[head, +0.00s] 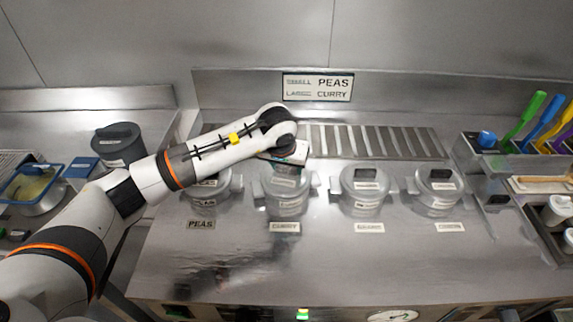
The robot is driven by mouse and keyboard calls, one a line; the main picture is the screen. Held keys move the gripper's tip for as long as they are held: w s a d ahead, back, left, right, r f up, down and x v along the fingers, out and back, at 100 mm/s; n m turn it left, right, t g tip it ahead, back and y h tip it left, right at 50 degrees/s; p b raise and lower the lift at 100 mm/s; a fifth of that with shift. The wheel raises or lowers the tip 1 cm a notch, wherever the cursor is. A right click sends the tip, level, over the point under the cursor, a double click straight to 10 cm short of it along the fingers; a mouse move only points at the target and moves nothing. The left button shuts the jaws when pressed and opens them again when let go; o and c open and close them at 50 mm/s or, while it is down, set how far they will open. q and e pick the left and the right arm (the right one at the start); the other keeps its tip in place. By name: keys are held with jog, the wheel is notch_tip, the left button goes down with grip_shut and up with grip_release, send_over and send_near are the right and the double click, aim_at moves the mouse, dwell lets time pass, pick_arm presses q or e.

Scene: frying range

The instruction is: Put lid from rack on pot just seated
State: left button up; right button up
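Several grey pots stand in a row in wells on the steel counter. The peas pot (205,200) is at the left and partly hidden by my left arm. The curry pot (287,195) is beside it. The third pot (362,197) and fourth pot (436,192) each have a lid with a dark handle on top. My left gripper (286,163) points down over the curry pot; its wrist hides the fingers and the pot's top, so I cannot tell whether it holds a lid. The slatted rack (375,142) behind the pots shows no lid in its visible part. My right gripper is out of view.
A sign (317,88) reads small peas, large curry. A dark lidded container (118,145) and a blue-rimmed tub (32,185) stand at the left. Coloured-handled utensils (545,115) stand at the right. The counter front (330,265) is clear.

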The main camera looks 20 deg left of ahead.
pick_arm(q)
jog(key=shift+f+b, duration=0.3)
jog(key=shift+b, duration=0.25)
dwell(0.6)
dwell(0.4)
jog(key=o, duration=1.6)
jog(key=shift+c, duration=0.2)
jog(key=shift+r, duration=0.1)
jog(key=shift+r+p, duration=0.45)
jog(key=shift+r, duration=0.35)
jog(key=shift+r+p, duration=1.05)
jog(key=shift+r, duration=1.6)
